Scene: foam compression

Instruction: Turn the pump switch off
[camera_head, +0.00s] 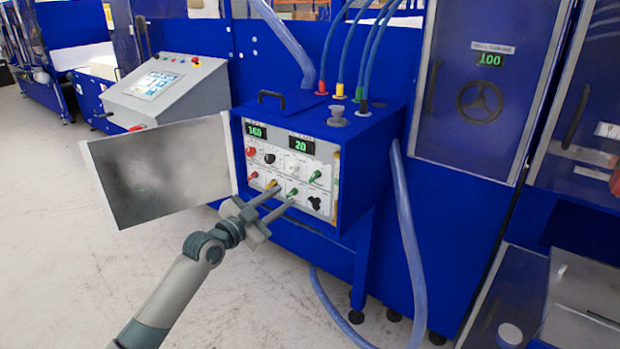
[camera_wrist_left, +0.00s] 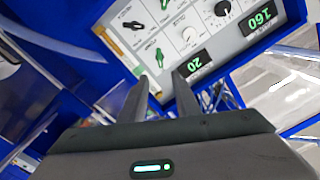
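The control panel (camera_head: 290,170) is on the front of a blue box whose door stands open. It has displays reading 160 and 20 and several switches: a red one (camera_head: 253,176), a yellow one (camera_head: 271,184), a lower green one (camera_head: 292,192) and an upper green one (camera_head: 315,175). The labels are too small to read, so I cannot tell which is the pump switch. My left gripper (camera_head: 284,195) is open in front of the panel's lower part, its fingers apart with nothing between them. The left wrist view shows the open fingers (camera_wrist_left: 161,77) by the upside-down panel (camera_wrist_left: 180,35). My right gripper is not in view.
The open door (camera_head: 155,172) sticks out left of the box. Hoses (camera_head: 368,50) rise from the box top, and a thick clear hose (camera_head: 408,240) hangs at its right. A grey console (camera_head: 165,88) stands behind left. The floor in front is clear.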

